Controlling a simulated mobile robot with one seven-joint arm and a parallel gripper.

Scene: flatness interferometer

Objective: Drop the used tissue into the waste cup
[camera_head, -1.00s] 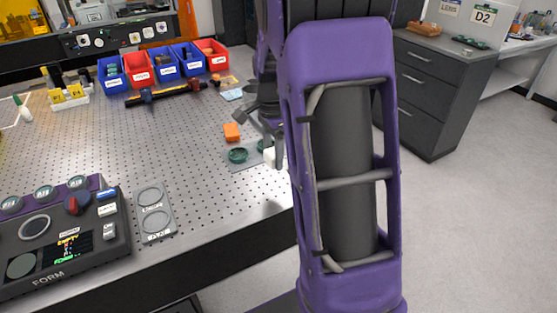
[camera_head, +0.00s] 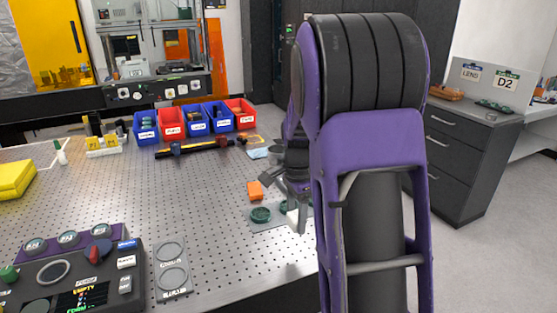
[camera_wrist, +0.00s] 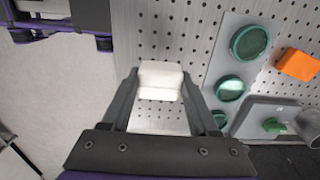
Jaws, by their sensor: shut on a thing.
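The used tissue, a folded white piece (camera_wrist: 160,80), is between the two fingertips of my gripper (camera_wrist: 158,92) in the wrist view. My gripper is shut on it, over the perforated table top. In the head view my gripper (camera_head: 298,218) is low near the table's right edge, partly hidden by my arm, with a bit of the white tissue showing beside it. A grey cup (camera_head: 275,152), likely the waste cup, stands farther back behind my gripper. In the wrist view a grey cylindrical cup (camera_wrist: 310,122) is cut off at the right edge.
Green round pieces (camera_head: 260,215) sit on a grey plate beside my gripper, with an orange block (camera_head: 255,191) close by. Coloured bins (camera_head: 197,119) and a dark bar (camera_head: 195,148) lie farther back. A control panel (camera_head: 70,270) stands front left. The middle of the table is clear.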

